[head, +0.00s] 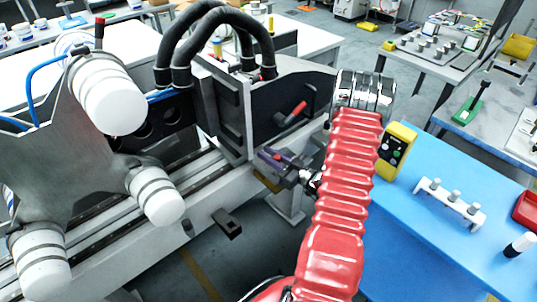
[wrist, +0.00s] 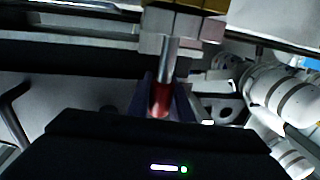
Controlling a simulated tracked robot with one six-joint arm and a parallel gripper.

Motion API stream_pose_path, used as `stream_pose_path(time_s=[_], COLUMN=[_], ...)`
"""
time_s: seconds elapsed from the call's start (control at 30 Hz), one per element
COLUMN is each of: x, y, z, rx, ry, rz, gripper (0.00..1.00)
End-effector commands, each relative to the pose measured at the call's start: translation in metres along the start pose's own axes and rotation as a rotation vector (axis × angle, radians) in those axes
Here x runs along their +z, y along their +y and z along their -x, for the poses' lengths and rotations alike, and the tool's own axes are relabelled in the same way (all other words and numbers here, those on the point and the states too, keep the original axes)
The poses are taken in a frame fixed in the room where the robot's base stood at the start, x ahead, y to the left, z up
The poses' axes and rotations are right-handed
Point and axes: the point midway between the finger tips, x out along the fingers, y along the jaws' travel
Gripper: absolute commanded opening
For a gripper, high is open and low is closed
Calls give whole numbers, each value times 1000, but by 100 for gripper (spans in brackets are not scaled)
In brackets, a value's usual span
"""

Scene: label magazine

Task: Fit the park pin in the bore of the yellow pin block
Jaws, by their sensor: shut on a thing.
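My gripper (head: 274,157) is at the end of my red-sleeved arm, beside the rail machine in the head view. In the wrist view its dark fingers (wrist: 161,98) are shut on the red grip of the park pin (wrist: 160,102). The pin's bare metal shaft points away from my gripper, up the picture. The yellow pin block (wrist: 190,5) shows at the top of the wrist view, with pale grey blocks at its near side. The shaft's far end meets these grey blocks in the picture. The bore is hidden, and I cannot tell whether the tip is inside it.
The machine's grey housing (head: 225,110) and long rail (head: 95,245) stand close to my gripper. White rollers (head: 108,100) are at the left. A blue table (head: 425,235) on the right carries a white rack (head: 450,201) with metal pegs and a yellow button box (head: 396,151).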

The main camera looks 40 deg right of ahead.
Motion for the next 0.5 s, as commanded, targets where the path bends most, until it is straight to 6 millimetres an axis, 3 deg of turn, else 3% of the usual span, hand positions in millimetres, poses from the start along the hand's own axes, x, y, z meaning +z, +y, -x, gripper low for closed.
stream_pose_path(time_s=[0.5], x=[9], y=[1], z=[0], rx=[2], ry=[0], rz=[2], gripper=[0])
